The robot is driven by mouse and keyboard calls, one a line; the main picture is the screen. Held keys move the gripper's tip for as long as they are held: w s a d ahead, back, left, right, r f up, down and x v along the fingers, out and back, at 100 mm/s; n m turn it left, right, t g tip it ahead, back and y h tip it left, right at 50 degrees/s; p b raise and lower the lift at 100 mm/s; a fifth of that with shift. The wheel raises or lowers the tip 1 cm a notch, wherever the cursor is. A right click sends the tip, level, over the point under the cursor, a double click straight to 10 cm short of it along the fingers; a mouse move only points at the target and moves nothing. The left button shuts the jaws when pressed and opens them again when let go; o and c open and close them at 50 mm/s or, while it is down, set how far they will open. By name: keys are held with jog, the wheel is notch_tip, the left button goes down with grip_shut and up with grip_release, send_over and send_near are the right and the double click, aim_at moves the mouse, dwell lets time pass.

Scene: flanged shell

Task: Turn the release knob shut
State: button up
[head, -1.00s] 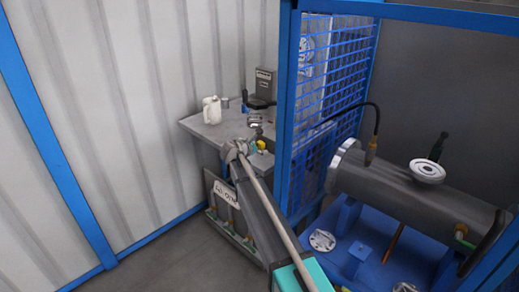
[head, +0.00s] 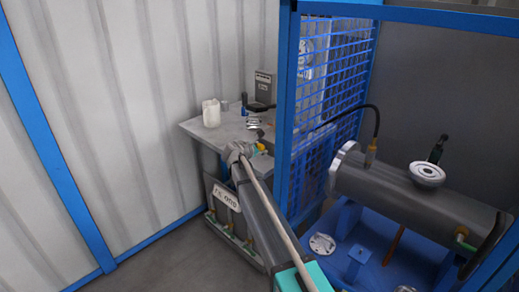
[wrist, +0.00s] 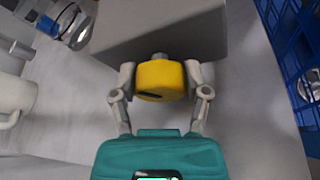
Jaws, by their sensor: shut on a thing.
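The release knob (wrist: 161,80) is yellow with a dark mark on its face, and sits on a short grey stem in the wrist view. My gripper (wrist: 160,82) has one finger on each side of the knob and is shut on it.
A white jug (head: 211,113) and a dark device (head: 263,87) stand on the grey bench (head: 195,128). A blue mesh cage (head: 335,80) stands close on the right. A large flanged cylinder (head: 385,187) lies beyond its post. A corrugated wall (head: 120,110) is on the left.

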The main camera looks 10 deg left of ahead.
jog(key=shift+d+f+m+t+y+b, duration=0.15)
jog(key=shift+m+t+y+b, duration=0.15)
jog(key=shift+m+t+b, duration=0.55)
jog(key=shift+m+y, duration=0.3)
jog(key=shift+m, duration=0.45)
jog(key=o, duration=1.1)
jog(key=shift+o, duration=0.2)
jog(key=shift+n+p, duration=0.3)
jog(key=shift+n, duration=0.1)
